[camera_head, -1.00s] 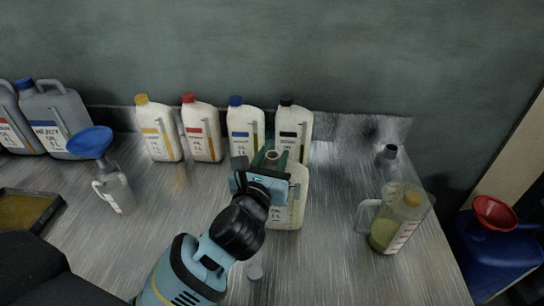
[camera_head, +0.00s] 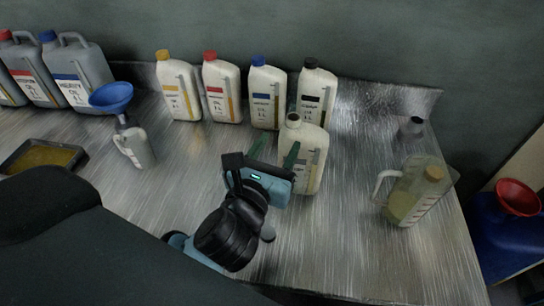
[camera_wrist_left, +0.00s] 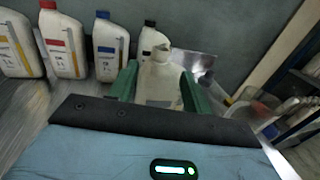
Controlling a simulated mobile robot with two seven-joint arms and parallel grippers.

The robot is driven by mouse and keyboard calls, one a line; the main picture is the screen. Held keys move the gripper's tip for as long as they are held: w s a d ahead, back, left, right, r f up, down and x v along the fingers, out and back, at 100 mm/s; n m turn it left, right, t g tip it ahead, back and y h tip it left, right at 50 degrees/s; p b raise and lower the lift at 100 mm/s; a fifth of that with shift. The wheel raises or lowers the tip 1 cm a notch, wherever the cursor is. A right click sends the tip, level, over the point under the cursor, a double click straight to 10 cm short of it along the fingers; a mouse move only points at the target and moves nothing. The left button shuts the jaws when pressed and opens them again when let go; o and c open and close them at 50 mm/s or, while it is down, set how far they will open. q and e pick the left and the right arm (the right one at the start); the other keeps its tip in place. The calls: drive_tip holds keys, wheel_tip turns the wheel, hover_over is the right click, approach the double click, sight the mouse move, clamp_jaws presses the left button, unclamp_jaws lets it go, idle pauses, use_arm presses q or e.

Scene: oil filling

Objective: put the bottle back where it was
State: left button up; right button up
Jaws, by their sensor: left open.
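A white bottle without a cap (camera_head: 311,160) stands upright on the metal table, in front of the row of capped bottles. In the left wrist view this open bottle (camera_wrist_left: 158,82) appears between the two green fingers, beyond their tips or close to them. My left gripper (camera_head: 275,149) is open and empty at the bottle's near left side, its fingers pointing toward it. The right finger overlaps the bottle's edge in the head view; I cannot tell whether it touches. My right gripper is not in view.
Behind stand capped bottles: yellow (camera_head: 179,91), red (camera_head: 222,92), blue (camera_head: 267,97) and black (camera_head: 316,97). A clear jug (camera_head: 414,195) with yellowish liquid stands right. A blue funnel (camera_head: 111,97) sits above a small container (camera_head: 135,146) on the left. A tray (camera_head: 77,158) lies far left.

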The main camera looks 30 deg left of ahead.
use_arm(q)
drive_tip(key=s, duration=0.3)
drive_tip(key=shift+w, duration=0.1)
idle(0.7)
